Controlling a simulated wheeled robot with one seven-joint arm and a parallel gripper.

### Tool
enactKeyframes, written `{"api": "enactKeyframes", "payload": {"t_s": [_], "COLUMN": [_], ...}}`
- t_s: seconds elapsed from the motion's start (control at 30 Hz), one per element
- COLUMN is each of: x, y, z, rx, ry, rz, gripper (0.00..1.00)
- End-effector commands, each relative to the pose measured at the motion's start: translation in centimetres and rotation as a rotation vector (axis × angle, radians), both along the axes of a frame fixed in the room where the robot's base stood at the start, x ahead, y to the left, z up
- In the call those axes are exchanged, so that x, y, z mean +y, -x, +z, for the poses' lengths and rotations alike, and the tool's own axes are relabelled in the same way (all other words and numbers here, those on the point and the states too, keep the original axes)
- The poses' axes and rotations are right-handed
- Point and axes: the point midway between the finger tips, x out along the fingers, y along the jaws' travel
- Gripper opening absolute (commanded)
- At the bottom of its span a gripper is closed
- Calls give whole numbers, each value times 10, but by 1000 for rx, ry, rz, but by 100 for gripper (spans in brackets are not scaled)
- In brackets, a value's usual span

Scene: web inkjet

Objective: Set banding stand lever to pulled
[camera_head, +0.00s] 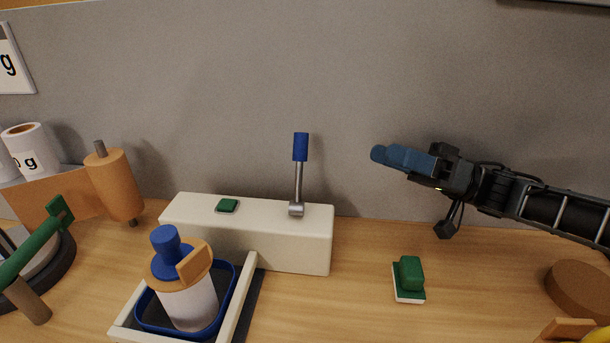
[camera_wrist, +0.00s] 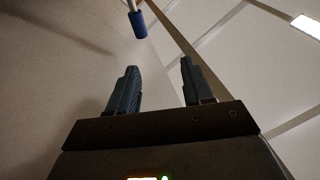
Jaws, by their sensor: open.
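The banding stand lever (camera_head: 299,172) stands nearly upright on the right part of a white block-shaped stand (camera_head: 290,248). It has a metal rod, a round metal pivot at its base and a blue grip on top. The blue grip also shows at the top of the wrist view (camera_wrist: 139,24), beyond my fingers. My gripper (camera_head: 376,154) is to the right of the lever, at about the height of its blue grip, with a clear gap between them. Its two dark blue fingers are apart and empty in the wrist view (camera_wrist: 160,80).
A green button (camera_head: 228,205) sits on the stand's top, left of the lever. A white and blue bottle (camera_head: 188,300) in a blue tray (camera_head: 231,290) stands in front. A green block (camera_head: 410,272) lies on the table at right. A grey wall (camera_head: 230,90) rises behind.

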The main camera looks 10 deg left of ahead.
Motion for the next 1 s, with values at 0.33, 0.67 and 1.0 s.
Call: {"api": "enactKeyframes", "payload": {"t_s": [0.33, 0.67, 1.0], "x": [2, 47, 113], "y": [0, 4, 8], "z": [-27, -25, -26], "rx": [0, 0, 0], "ry": [-1, 0, 0], "rz": [1, 5, 4], "gripper": [50, 50, 50]}}
